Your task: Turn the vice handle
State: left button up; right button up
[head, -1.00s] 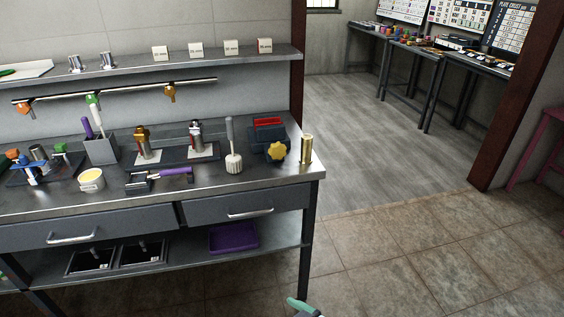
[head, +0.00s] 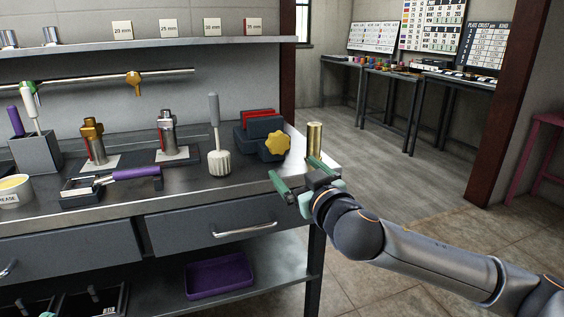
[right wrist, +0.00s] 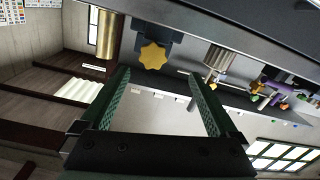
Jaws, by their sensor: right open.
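The vice (head: 258,132) is dark blue with red jaws and stands near the right end of the steel bench. Its handle is a yellow star-shaped knob (head: 277,143) on the side facing me. My right gripper (head: 292,180) is open and empty, over the bench's front edge, in front of and below the knob and apart from it. In the right wrist view, the yellow knob (right wrist: 153,55) shows beyond and between the two green fingers (right wrist: 160,95). My left gripper is not in view.
A brass cylinder (head: 314,140) stands right of the vice, close to my right gripper. A brush (head: 217,150) with a pale round head stands left of the vice. A purple-handled tool (head: 130,175) lies farther left.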

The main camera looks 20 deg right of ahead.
aim_at(280, 145)
jog(key=w, duration=0.4)
jog(key=w+b, duration=0.1)
jog(key=w, duration=0.7)
jog(key=shift+w+d+r+b, duration=0.25)
jog(key=shift+w+r+b, duration=0.1)
jog(key=shift+r+b, duration=0.05)
